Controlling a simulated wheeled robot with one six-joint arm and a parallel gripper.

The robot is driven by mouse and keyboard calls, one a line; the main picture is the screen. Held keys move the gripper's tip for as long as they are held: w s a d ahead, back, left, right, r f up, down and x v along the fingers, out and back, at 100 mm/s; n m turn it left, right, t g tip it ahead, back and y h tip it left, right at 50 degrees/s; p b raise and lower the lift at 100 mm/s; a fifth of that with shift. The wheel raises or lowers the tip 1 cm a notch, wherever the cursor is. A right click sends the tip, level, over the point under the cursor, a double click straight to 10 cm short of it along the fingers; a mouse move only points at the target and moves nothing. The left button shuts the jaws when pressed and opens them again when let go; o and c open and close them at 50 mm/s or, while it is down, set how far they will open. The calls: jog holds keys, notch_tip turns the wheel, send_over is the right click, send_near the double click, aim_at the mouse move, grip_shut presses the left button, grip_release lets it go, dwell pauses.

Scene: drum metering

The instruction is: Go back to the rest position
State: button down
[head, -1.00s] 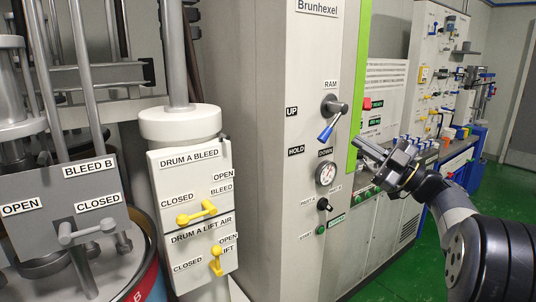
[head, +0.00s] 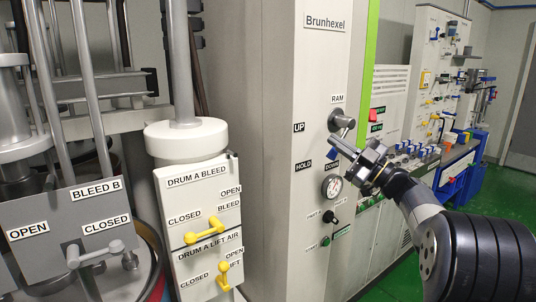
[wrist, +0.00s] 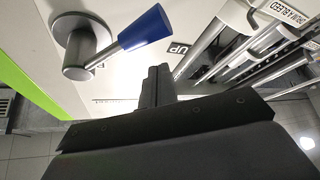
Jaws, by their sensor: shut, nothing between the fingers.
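My gripper (head: 347,155) is in front of the Brunhexel panel (head: 320,60), at the right of its lower lever area. Its fingers are shut with nothing between them, as the wrist view (wrist: 157,85) also shows. The ram lever (head: 342,119) has a grey hub and a blue grip that slants down and left; the fingers partly overlap it in the head view. In the wrist view the blue grip (wrist: 146,27) is left of and above the fingertips, apart from them. The DOWN label is partly hidden behind my gripper.
The drum A valve box (head: 200,200) with yellow handles and the Bleed B plate (head: 70,225) stand at left. A bench (head: 455,160) lies behind my arm. Green floor (head: 400,285) is open at lower right.

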notch_tip(320, 180, up, 6)
jog(key=s+a+m+t+h+p, duration=0.1)
jog(key=m+t+p, duration=0.2)
jog(key=m, duration=0.3)
jog(key=shift+s+h+p, duration=0.25)
jog(key=shift+h+p, duration=0.1)
jog(key=shift+h, duration=0.05)
jog(key=shift+r, duration=0.1)
